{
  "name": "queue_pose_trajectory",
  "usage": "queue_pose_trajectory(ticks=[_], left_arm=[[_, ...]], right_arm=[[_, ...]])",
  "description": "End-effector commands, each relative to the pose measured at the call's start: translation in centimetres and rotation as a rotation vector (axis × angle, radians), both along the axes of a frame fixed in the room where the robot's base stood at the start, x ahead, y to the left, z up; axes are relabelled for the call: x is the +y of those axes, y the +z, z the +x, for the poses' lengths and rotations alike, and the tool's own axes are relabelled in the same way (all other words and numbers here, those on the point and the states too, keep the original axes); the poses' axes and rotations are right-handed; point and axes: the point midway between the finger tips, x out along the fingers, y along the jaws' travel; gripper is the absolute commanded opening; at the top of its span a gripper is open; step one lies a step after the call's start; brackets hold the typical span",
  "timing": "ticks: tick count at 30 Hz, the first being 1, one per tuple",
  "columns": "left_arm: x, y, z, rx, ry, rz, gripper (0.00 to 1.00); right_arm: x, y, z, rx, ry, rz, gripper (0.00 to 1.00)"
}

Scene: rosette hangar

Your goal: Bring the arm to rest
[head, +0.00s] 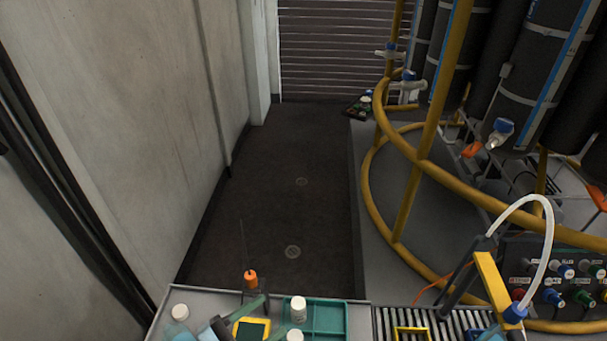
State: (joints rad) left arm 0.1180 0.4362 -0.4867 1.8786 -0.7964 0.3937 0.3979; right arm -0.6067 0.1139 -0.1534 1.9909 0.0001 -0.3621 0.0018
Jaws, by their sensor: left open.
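My left gripper (234,317) shows at the bottom edge, over the left part of the grey bench top (210,298). Its fingers are apart and I see nothing held between them. The rest of the left arm is mostly cut off by the lower edge. An orange-capped piece with a thin upright rod (250,279) stands just behind the fingers. A yellow-framed dark block (252,329) is just right of them; whether they touch it I cannot tell. My right gripper is not in view.
White-capped bottles (180,312) (298,309) stand close by, one at a teal tray (325,317). Rollers (380,322), a yellow bracket with a white hose (494,284) and a knob panel (560,285) are right. Yellow rails (430,173) ring dark cylinders. The aisle floor (290,160) is clear.

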Motion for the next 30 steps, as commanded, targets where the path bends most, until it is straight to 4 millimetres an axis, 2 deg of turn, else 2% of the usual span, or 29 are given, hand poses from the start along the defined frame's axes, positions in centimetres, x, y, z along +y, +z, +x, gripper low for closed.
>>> queue_pose_trajectory(ticks=[2, 5, 8, 12, 15, 18, 21, 24, 30], left_arm=[[1.7, -0.8, -0.5, 0.115, 0.145, -0.060, 0.56], [4.2, -3.1, -1.7, 0.279, 0.322, -0.110, 0.56], [6.8, -6.0, -4.0, 0.461, 0.486, -0.138, 0.56], [10.0, -10.3, -9.1, 0.730, 0.678, -0.150, 0.56], [11.5, -12.8, -13.2, 0.900, 0.772, -0.149, 0.56], [12.3, -14.4, -16.5, 1.027, 0.829, -0.147, 0.56], [12.7, -15.2, -18.4, 1.097, 0.857, -0.144, 0.56], [12.8, -15.5, -19.2, 1.127, 0.867, -0.142, 0.56], [12.7, -15.6, -19.3, 1.130, 0.866, -0.141, 0.56]], right_arm=[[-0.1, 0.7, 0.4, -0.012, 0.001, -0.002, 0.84], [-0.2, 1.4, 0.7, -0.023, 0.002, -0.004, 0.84], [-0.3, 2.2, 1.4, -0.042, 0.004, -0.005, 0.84], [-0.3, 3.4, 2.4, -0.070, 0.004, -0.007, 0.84], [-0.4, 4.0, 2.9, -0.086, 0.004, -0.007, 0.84], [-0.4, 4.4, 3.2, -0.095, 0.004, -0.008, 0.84], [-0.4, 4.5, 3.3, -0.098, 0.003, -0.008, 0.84], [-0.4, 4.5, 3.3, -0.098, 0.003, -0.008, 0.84], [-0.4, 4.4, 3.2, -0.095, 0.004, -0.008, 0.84]])
